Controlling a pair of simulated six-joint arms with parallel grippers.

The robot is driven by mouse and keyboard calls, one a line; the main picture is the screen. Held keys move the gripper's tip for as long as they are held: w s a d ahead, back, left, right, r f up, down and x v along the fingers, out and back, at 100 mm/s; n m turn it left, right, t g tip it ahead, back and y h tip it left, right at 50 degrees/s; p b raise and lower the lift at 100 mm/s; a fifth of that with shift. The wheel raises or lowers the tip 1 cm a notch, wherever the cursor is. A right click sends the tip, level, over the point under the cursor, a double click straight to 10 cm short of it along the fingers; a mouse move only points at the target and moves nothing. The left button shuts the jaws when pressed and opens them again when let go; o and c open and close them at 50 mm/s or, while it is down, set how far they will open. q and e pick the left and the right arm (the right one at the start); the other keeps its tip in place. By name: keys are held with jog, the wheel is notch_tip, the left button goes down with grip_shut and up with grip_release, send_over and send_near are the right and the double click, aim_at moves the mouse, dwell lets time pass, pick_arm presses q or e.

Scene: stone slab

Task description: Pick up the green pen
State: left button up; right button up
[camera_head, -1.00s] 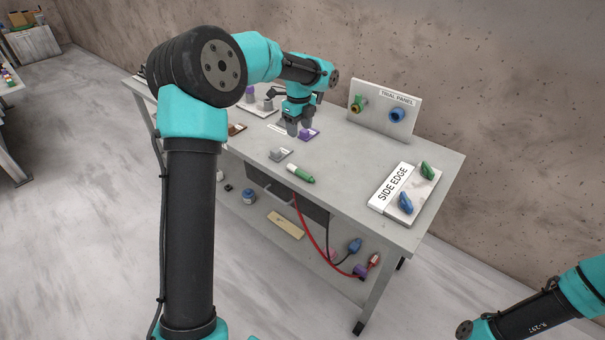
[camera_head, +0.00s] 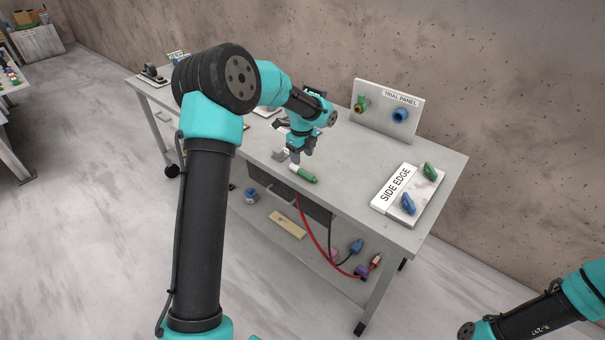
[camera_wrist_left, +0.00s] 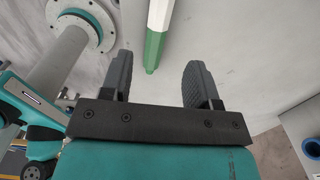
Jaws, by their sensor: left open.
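The green pen (camera_head: 305,174), green with a white end, lies on the grey table near its front edge. In the left wrist view the pen (camera_wrist_left: 155,40) shows ahead of the fingertips, in line with the gap between them. My left gripper (camera_head: 297,156) is open and empty, just above and beside the pen's white end in the head view. Its two dark fingers (camera_wrist_left: 158,78) stand apart in the wrist view, with nothing between them. My right arm shows at the lower right, but its gripper is out of view.
A trial panel (camera_head: 388,109) stands at the back of the table. A side edge board (camera_head: 397,205) with green and blue pieces lies to the right. The table between pen and board is clear. Cables and small parts are on the shelf below.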

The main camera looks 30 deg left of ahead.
aim_at(301, 169)
pick_arm(q)
jog(key=shift+f, duration=0.65)
jog(key=shift+f, duration=0.1)
jog(key=shift+s+a+f, duration=0.1)
jog(key=shift+f, duration=1.15)
jog(key=shift+s+f, duration=0.1)
jog(key=shift+f, duration=1.15)
jog(key=shift+c, duration=0.3)
jog(key=c, duration=0.9)
jog(key=shift+o, duration=0.2)
jog(key=shift+r, duration=0.15)
